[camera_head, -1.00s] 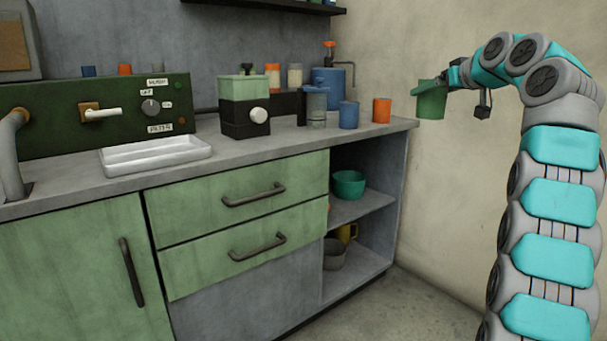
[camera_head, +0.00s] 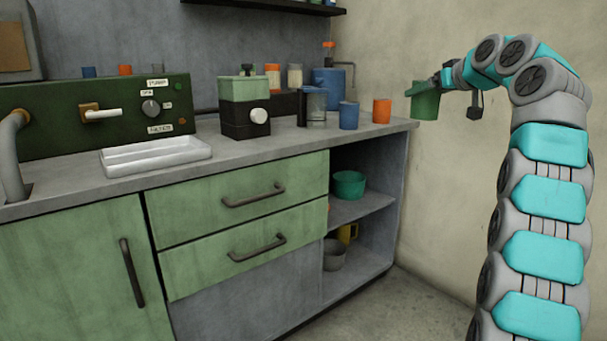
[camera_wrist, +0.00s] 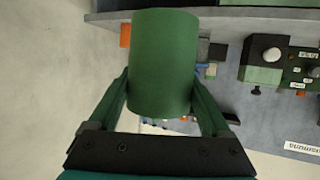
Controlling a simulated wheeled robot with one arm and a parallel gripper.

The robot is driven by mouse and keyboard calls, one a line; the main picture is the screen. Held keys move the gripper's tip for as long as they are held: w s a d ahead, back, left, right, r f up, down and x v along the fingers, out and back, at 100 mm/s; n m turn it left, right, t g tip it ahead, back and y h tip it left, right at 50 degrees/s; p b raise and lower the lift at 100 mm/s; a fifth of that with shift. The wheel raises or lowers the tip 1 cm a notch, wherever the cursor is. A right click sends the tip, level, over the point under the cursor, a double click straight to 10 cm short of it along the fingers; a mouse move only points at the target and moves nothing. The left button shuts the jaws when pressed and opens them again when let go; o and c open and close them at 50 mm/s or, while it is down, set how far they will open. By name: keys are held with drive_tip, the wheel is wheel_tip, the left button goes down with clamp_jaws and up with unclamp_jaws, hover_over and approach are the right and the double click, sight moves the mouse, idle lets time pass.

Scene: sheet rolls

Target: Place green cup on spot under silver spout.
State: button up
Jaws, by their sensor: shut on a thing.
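The green cup (camera_head: 425,103) is held in the air off the right end of the counter, in the head view. My gripper (camera_head: 440,90) is shut on it. In the wrist view the cup (camera_wrist: 164,62) fills the space between the two fingers of my gripper (camera_wrist: 163,95). A white spout (camera_head: 102,114) juts from the dark green panel above a white tray (camera_head: 155,168). A silver-grey curved pipe (camera_head: 12,155) stands at the far left of the counter. A thin grey spout (camera_head: 348,67) is on the blue container at the back right.
An orange cup (camera_head: 381,110), a blue cup (camera_head: 348,114) and a clear container (camera_head: 312,107) stand near the counter's right end. A green and black machine (camera_head: 245,107) stands left of them. Bare counter (camera_head: 265,145) shows along the front edge.

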drive_tip(key=shift+w+a+f, duration=0.1)
drive_tip(key=shift+w+a, duration=0.2)
drive_tip(key=shift+a, duration=0.05)
idle(0.4)
drive_tip(key=shift+w+a, duration=0.15)
drive_tip(key=shift+w, duration=0.05)
drive_tip(key=shift+w+a, duration=0.15)
drive_tip(key=shift+a, duration=0.15)
drive_tip(key=shift+w, duration=0.1)
